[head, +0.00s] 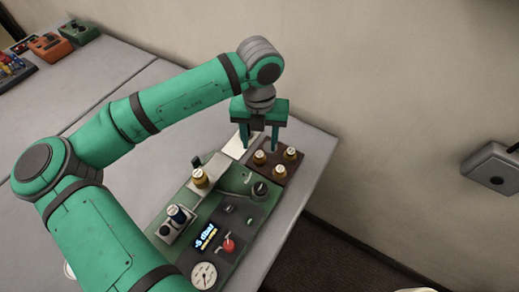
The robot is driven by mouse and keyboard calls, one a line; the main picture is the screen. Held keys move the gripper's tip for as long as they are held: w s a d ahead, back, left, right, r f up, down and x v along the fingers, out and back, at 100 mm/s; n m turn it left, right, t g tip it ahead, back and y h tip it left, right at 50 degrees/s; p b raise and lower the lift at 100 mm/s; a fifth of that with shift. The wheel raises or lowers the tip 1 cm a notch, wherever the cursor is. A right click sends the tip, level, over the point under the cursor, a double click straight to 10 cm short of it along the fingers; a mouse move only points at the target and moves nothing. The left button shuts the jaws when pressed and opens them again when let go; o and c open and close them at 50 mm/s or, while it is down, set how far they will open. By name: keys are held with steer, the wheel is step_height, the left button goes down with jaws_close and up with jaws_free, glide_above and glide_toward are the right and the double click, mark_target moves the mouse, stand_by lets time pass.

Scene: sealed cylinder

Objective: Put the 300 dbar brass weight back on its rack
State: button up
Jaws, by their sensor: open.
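My gripper (260,147) is open, pointing down with its two fingers apart. It hangs over the left back part of a dark brown rack (293,169), and nothing shows between the fingers. Three brass weights with pale tops stand on the rack: a left one (259,158) just below the fingertips in the picture, a right one (290,154) and a front one (279,172). Another brass weight (200,179) stands on the green tester (228,187), left of the rack. The weight labels are too small to read, so I cannot tell which is 300 dbar.
The grey table (312,150) ends just right of the rack. Orange (50,45) and green (79,31) devices stand far left.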

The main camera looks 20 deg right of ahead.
mark_target(259, 154)
steer(key=shift+r, duration=2.6)
